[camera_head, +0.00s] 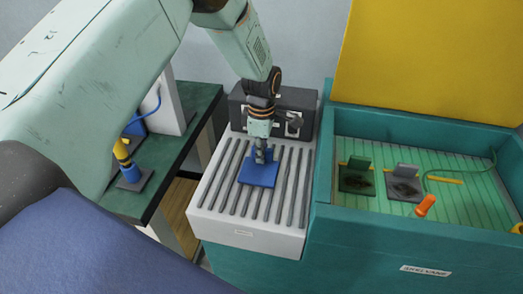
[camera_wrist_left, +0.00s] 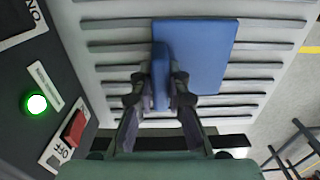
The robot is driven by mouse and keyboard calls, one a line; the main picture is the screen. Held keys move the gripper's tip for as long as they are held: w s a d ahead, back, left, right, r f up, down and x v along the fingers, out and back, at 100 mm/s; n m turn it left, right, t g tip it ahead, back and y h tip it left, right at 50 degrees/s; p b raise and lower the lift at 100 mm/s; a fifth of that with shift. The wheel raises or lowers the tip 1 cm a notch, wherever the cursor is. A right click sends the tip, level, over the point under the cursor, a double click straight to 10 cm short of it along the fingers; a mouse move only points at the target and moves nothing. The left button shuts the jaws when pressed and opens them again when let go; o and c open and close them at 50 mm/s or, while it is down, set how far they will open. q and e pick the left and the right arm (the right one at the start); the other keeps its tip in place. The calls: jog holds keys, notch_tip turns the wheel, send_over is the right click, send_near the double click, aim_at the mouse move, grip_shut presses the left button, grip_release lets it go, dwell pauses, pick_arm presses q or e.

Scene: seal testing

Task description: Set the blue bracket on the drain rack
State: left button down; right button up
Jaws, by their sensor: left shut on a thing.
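The blue bracket (camera_head: 258,174) is at the drain rack (camera_head: 217,190), a pale ridged tray, near its middle. Its flat plate lies over the dark ribs and its upright tab points up. My left gripper (camera_head: 261,153) comes down from above and is shut on the tab. In the left wrist view the fingers (camera_wrist_left: 160,88) pinch the upright tab of the bracket (camera_wrist_left: 205,55) from both sides, above the rack's ribs (camera_wrist_left: 110,46). The plate looks to be touching the ribs, but a small gap cannot be ruled out. My right gripper is not in view.
A teal basin (camera_head: 420,226) stands right of the rack, with a dark green bracket (camera_head: 357,178), a grey bracket (camera_head: 404,184) and an orange handle (camera_head: 426,205). A dark control box (camera_head: 303,103) stands behind the rack. A dark green table (camera_head: 185,150) is at left.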

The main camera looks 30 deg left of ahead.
pick_arm(q)
jog(key=c, duration=1.3)
grip_release()
jog(key=shift+o, duration=0.2)
notch_tip(320, 180, up, 6)
jog(key=p, duration=0.6)
jog(key=shift+r, duration=0.15)
